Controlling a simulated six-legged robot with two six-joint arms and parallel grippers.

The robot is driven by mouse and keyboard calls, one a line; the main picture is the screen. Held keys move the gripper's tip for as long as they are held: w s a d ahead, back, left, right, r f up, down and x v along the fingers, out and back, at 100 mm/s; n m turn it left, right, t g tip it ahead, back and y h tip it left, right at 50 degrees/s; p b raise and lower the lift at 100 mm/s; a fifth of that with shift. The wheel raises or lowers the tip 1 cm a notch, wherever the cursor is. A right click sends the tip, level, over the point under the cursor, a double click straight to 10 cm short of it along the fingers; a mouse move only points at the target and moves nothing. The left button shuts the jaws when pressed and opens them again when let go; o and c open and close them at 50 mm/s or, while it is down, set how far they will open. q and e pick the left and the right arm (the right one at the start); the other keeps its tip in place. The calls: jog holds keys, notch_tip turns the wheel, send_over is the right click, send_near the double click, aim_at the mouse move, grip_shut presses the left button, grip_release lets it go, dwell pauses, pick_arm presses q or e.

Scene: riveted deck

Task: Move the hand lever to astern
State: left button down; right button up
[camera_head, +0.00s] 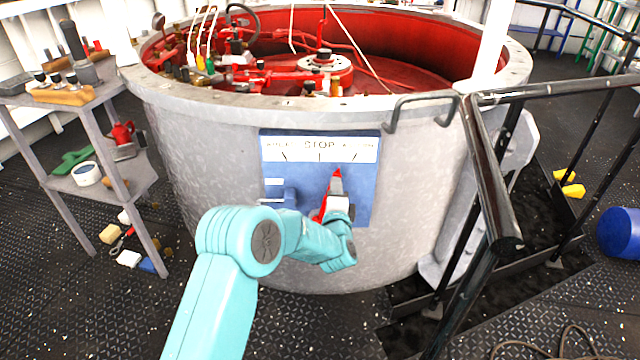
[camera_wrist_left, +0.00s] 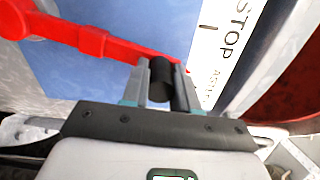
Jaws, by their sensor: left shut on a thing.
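The hand lever (camera_head: 337,173) is red and sits on a blue panel (camera_head: 364,200) on the front of the round grey tank. Its tip points up, slightly right of the STOP mark on the white scale (camera_head: 320,147), short of the right-hand mark. In the wrist view, the scale (camera_wrist_left: 238,30) reads STOP and part of ASTERN, and the red lever arm (camera_wrist_left: 95,40) runs behind the fingers. My left gripper (camera_head: 338,190) is shut on the lever's black grip (camera_wrist_left: 161,80), between both fingers. My arm hides the lever's lower part in the head view. My right gripper is out of view.
A black handrail (camera_head: 490,180) stands close to the right of the panel. A grey shelf (camera_head: 100,95) with tools is at the left. A blue cylinder (camera_head: 620,233) lies on the deck at far right. Space directly before the panel is clear except for my arm.

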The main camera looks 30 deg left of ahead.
pick_arm(q)
jog(key=shift+w+d+f+m+p, duration=0.15)
jog(key=shift+w+d+f+m, duration=0.1)
jog(key=shift+d+m, duration=0.25)
jog(key=shift+w+d+f+m+p, duration=0.1)
jog(key=shift+w+d+m, duration=0.15)
jog(key=shift+d, duration=0.35)
jog(key=shift+w+d+f+m+p, duration=0.15)
jog(key=shift+w+d+f+m, duration=0.05)
jog(key=shift+d+m, duration=0.3)
jog(key=shift+d, duration=0.1)
jog(key=c, duration=0.9)
grip_release()
jog(key=shift+w+f, duration=0.1)
jog(key=shift+o, duration=0.2)
jog(key=shift+a, duration=0.2)
jog(key=p+v, duration=0.3)
jog(key=v, duration=1.3)
jog(key=shift+s, duration=0.35)
jog(key=shift+a, duration=0.1)
